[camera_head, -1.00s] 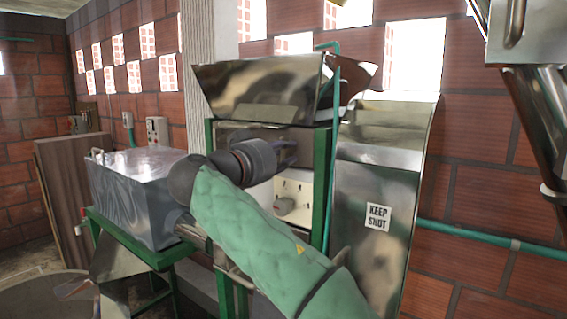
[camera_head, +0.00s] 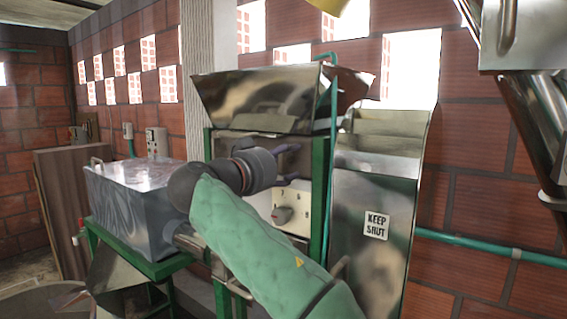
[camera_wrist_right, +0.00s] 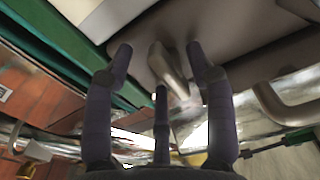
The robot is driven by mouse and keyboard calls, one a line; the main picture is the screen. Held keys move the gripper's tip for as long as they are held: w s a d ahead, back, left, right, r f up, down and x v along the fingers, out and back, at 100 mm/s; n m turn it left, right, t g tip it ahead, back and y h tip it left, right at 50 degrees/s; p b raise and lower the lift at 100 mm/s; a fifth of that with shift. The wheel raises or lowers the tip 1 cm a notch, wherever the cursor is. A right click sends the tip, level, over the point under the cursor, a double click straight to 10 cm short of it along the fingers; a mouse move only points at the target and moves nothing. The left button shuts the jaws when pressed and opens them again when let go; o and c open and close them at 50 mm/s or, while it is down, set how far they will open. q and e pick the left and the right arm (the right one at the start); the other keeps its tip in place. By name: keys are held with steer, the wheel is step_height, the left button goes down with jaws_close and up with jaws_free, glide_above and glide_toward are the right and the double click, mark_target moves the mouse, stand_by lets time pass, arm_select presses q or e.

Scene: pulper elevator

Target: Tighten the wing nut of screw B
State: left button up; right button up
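My right gripper (camera_head: 296,163) is in front of the machine's upper front, beneath the steel hopper, with its dark fingers pointing right. The right wrist view shows the gripper (camera_wrist_right: 160,60) with its fingers spread. A bent grey metal piece, which looks like a wing nut (camera_wrist_right: 172,68), lies between the fingertips, with gaps visible on both sides. I cannot read a letter that marks it as screw B. In the head view the gripper hides that spot. A pale plate (camera_head: 294,199) with a grey knob (camera_head: 282,214) shows just below the gripper. My left gripper is out of view.
The steel hopper (camera_head: 262,95) overhangs the gripper. A green frame post (camera_head: 319,195) and a steel chute marked KEEP SHUT (camera_head: 376,225) stand to the right. A grey metal box (camera_head: 135,205) is left of my arm. A second curved metal bar (camera_wrist_right: 285,105) shows right of the fingers.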

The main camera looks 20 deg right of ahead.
steer(key=shift+w+a+f, duration=0.1)
steer(key=shift+w+a, duration=0.05)
steer(key=shift+a, duration=0.15)
steer(key=v, duration=1.1)
steer(key=shift+s+a, duration=0.2)
steer(key=shift+s, duration=0.15)
